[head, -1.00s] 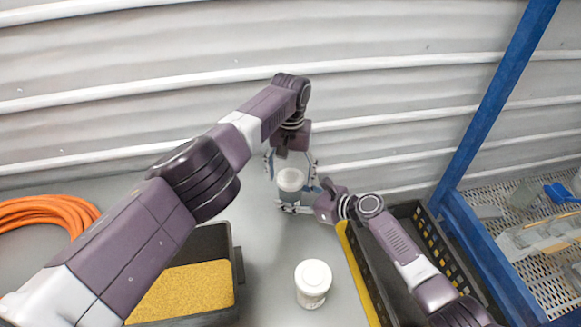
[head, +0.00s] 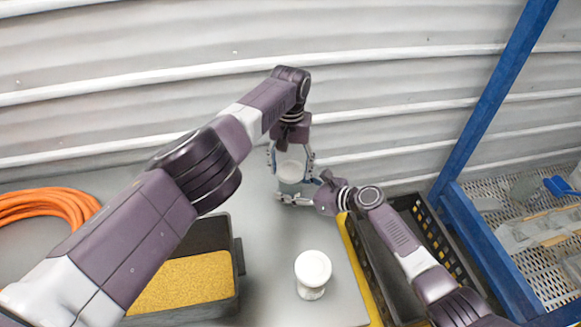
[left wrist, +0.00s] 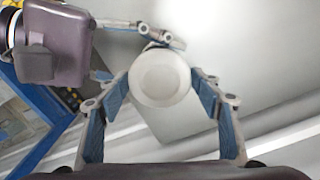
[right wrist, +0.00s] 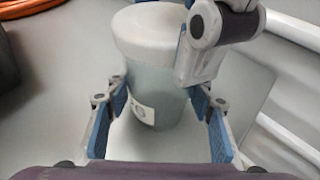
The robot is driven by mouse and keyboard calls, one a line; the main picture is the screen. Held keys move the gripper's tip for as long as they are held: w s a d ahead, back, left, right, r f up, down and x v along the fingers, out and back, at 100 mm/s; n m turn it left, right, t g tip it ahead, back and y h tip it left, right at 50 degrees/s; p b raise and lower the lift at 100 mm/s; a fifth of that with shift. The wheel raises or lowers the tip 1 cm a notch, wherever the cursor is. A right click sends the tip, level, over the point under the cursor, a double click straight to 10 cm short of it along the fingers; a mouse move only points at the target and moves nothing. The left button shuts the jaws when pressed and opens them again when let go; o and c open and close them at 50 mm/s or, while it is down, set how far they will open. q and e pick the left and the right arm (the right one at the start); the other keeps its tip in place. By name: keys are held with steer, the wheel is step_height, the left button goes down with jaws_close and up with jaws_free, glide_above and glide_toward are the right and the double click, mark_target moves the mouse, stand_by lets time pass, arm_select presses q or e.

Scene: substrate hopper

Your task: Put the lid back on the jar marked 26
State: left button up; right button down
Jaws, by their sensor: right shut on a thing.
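A pale blue-grey jar (right wrist: 155,85) stands upright on the table, with a white lid (left wrist: 160,78) on its top. A patch of its label shows in the right wrist view, but I cannot read a full number. My right gripper (right wrist: 160,105) is shut on the jar's body from the side. My left gripper (left wrist: 160,92) points down from above, its fingers on both sides of the lid, close to its rim and apparently not clamped. In the head view the lid (head: 290,168) shows between the left fingers.
A second white-topped jar (head: 313,270) stands nearer on the table. A black tray of yellow granules (head: 185,283) is at left, beside an orange hose coil (head: 45,205). A black crate (head: 432,235) and a blue frame (head: 490,110) are at right. The corrugated wall is close behind.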

arm_select(q)
steer(key=o, duration=0.3)
step_height(320, 180, up, 12)
stand_by(0.6)
arm_select(e)
steer(key=c, duration=0.9)
jaws_free()
steer(key=shift+o, duration=0.2)
steer(key=v, duration=1.2)
